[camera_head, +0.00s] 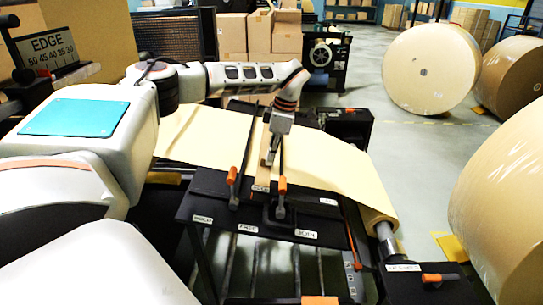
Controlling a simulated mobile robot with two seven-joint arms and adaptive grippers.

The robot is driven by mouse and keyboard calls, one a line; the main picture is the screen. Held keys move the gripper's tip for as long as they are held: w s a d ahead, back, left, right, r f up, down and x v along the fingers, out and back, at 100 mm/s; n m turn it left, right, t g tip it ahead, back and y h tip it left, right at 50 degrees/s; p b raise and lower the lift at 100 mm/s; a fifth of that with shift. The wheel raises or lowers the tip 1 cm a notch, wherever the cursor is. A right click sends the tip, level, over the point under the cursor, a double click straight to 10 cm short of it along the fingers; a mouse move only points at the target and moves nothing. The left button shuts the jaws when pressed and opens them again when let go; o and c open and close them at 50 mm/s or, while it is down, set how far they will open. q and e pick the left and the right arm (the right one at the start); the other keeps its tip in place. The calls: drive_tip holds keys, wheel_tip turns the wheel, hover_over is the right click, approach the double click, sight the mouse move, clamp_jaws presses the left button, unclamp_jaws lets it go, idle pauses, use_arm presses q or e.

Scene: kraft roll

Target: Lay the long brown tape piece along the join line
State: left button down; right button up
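My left gripper (271,158) reaches down from above onto the black splice table (330,236), between two dark bars with orange handles. A narrow brown strip, which looks like the tape piece (262,176), runs lengthwise just under and in front of its fingertips. The fingers are small and close to the strip; I cannot tell whether they grip it. Pale kraft paper (335,184) lies across the table on both sides of the bars. A label reading JOIN (305,233) is on the table's front edge. The join line itself is not clearly visible. My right gripper is not in view.
The bars' orange handles (282,184) stand up close to the gripper. The paper bends over a roller (384,238) at right. Large kraft rolls (432,68) stand on the floor at right. Cardboard boxes (259,34) and black machinery are behind.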

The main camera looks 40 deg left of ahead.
use_arm(q)
drive_tip(key=shift+f, duration=0.1)
drive_tip(key=c, duration=2.2)
unclamp_jaws()
drive_tip(key=v, duration=1.2)
